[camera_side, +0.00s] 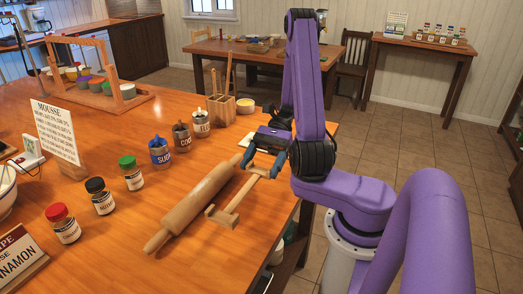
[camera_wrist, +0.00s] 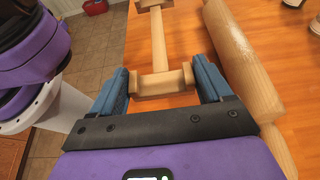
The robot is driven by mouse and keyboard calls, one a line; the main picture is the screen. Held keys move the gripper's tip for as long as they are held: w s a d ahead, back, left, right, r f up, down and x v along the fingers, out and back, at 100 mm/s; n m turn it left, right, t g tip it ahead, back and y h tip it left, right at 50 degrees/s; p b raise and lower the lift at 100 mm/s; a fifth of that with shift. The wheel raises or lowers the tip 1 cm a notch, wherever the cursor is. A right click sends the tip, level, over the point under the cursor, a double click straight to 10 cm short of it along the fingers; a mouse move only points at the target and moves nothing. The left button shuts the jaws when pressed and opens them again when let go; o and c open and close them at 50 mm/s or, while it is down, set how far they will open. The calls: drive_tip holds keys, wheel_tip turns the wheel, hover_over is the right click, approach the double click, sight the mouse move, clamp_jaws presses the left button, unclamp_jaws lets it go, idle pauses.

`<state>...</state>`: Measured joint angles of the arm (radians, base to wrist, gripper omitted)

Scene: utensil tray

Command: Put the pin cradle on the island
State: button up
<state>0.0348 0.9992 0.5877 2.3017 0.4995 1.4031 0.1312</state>
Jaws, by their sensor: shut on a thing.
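The pin cradle (camera_side: 238,197) is a pale wooden bar with a notched crosspiece at each end. In the side view it is over the right edge area of the island (camera_side: 110,225). My gripper (camera_side: 265,165) is shut on its end crosspiece, with blue fingers on both sides. The wrist view shows the gripper (camera_wrist: 163,85) gripping this near crosspiece, with the cradle's bar (camera_wrist: 159,42) running away from it. I cannot tell whether the cradle touches the wood. A rolling pin (camera_side: 197,202) lies on the island just left of the cradle, roughly parallel to it.
Several jars, including a blue-lidded one (camera_side: 159,152) and a green-lidded one (camera_side: 131,174), stand left of the rolling pin. A utensil box (camera_side: 221,109) stands behind. A recipe sign (camera_side: 56,130) is at the left. The front of the island by the pin is clear.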

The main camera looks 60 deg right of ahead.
sight(262, 195)
drive_tip(key=shift+f, duration=3.55)
drive_tip(key=shift+f, duration=0.55)
drive_tip(key=o, duration=1.2)
